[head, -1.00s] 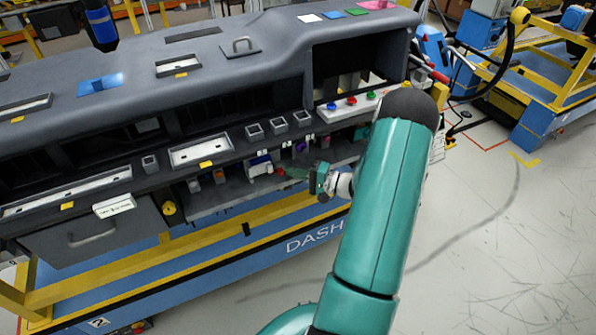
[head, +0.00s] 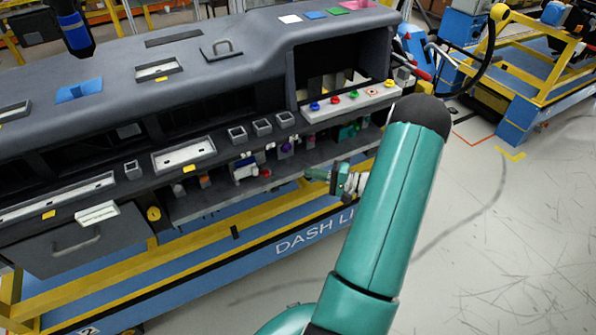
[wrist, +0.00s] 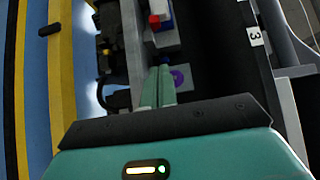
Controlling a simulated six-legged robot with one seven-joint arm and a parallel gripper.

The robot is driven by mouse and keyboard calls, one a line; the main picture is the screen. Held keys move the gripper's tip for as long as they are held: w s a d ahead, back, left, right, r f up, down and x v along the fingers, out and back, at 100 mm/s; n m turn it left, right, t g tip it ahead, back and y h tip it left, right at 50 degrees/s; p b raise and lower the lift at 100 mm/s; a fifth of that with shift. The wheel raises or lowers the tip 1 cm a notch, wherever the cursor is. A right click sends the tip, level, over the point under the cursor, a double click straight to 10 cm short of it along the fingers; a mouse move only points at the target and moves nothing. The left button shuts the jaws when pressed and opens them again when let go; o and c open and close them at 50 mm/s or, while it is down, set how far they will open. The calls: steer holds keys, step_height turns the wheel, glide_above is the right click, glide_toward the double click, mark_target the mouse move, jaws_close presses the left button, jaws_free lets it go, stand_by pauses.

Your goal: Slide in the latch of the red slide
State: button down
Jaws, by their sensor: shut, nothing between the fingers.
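The red slide (head: 264,172) shows as a small red piece by a white block (head: 244,170) on the lower shelf of the dashboard. In the wrist view a red piece (wrist: 154,21) sits on a white block (wrist: 162,40), ahead of my fingertips. My gripper (head: 307,173) is to the right of the red piece in the head view, with a gap between them. Its fingers (wrist: 158,72) are together, with nothing between them. The latch is too small to make out, so I cannot tell its position.
A purple round part (head: 286,147) is on the shelf near my gripper; it also shows beside my fingertips in the wrist view (wrist: 178,77). The dashboard panel overhangs the shelf. A yellow rail (head: 190,240) runs below. Open floor lies to the right.

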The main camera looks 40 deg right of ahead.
steer(key=shift+v, duration=1.5)
steer(key=shift+a, duration=0.1)
steer(key=w+a+r+n+g, duration=0.1)
steer(key=a+r+n+g, duration=0.1)
steer(key=a+r+g, duration=0.35)
steer(key=w+a+r+n+g+y, duration=0.1)
steer(key=a+r+n+g, duration=0.15)
steer(key=a, duration=0.65)
steer(key=w+a+r+n+g, duration=0.2)
steer(key=a+r+g, duration=0.25)
steer(key=a, duration=0.25)
steer(key=s+a+r+n+t+h, duration=0.2)
steer(key=s+a+r+n+h, duration=0.3)
steer(key=s+a+r+h, duration=0.4)
steer(key=shift+s+a+r+n+h, duration=0.4)
steer(key=shift+s+a+r, duration=1.75)
steer(key=shift+a, duration=1.3)
steer(key=shift+w+r, duration=0.25)
